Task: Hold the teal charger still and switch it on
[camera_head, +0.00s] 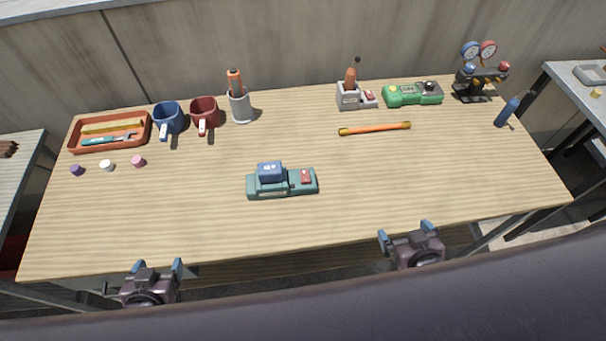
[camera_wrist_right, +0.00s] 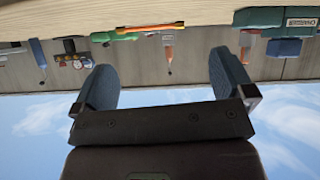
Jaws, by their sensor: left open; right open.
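The teal charger (camera_head: 282,184) lies near the middle of the wooden table. A dark blue battery (camera_head: 270,171) sits on its left part, and a red switch (camera_head: 306,177) shows on its right part. In the right wrist view the charger (camera_wrist_right: 272,20) shows upside down at the upper right. My left gripper (camera_head: 155,268) is open and empty at the table's front edge, left of the charger. My right gripper (camera_head: 405,232) is open and empty at the front edge, right of the charger. Its two blue fingers (camera_wrist_right: 160,85) are wide apart in the right wrist view. Neither touches the charger.
A soldering stand (camera_head: 348,97), green device (camera_head: 413,94) and gauge set (camera_head: 480,78) stand back right. An orange bar (camera_head: 375,128) lies before them.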

